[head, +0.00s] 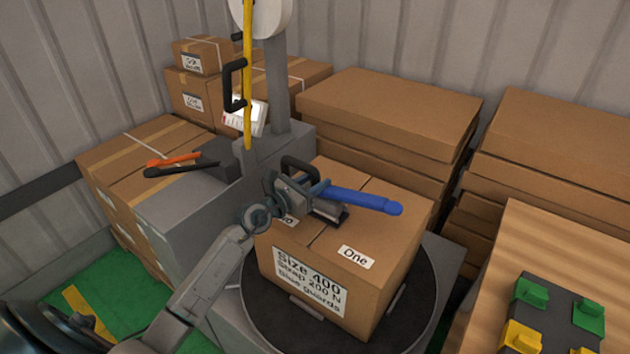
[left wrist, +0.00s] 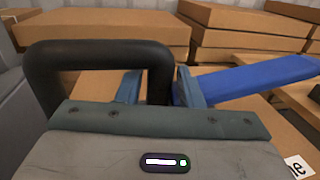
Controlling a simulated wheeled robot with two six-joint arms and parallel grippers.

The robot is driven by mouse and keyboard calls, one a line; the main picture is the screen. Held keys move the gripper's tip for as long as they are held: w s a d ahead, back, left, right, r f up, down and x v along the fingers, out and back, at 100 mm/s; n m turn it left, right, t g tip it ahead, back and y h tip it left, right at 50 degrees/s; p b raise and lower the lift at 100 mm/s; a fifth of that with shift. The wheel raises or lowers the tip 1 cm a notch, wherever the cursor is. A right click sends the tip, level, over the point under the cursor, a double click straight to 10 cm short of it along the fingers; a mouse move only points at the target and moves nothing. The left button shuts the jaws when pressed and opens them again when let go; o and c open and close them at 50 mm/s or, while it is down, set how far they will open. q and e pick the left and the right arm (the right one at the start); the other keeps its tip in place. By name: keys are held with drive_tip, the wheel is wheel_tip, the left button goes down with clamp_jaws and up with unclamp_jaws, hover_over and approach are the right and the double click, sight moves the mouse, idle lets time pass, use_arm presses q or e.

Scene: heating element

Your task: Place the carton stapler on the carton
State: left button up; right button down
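The carton stapler, with a long blue handle (head: 362,200), a dark base (head: 328,211) and a black loop handle (head: 297,166), is at the top of the carton (head: 390,203). I cannot tell whether its base touches the carton or hovers just above it. My left gripper (head: 311,188) reaches over the carton's left edge. In the left wrist view, its two fingers (left wrist: 158,90) close on one leg of the black loop (left wrist: 100,52), and the blue handle (left wrist: 258,76) extends right. The carton stands on a round dark turntable (head: 428,285). My right gripper is out of view.
Orange-handled and black-handled tools (head: 175,159) lie on the left. Stacked cardboard (head: 390,100) fills the back right. A table with green and yellow blocks (head: 552,315) is at the lower right.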

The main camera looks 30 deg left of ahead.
use_arm(q)
drive_tip(key=shift+o, duration=0.6)
drive_tip(key=shift+r, duration=0.1)
drive_tip(key=v, duration=1.2)
drive_tip(key=shift+p, duration=0.35)
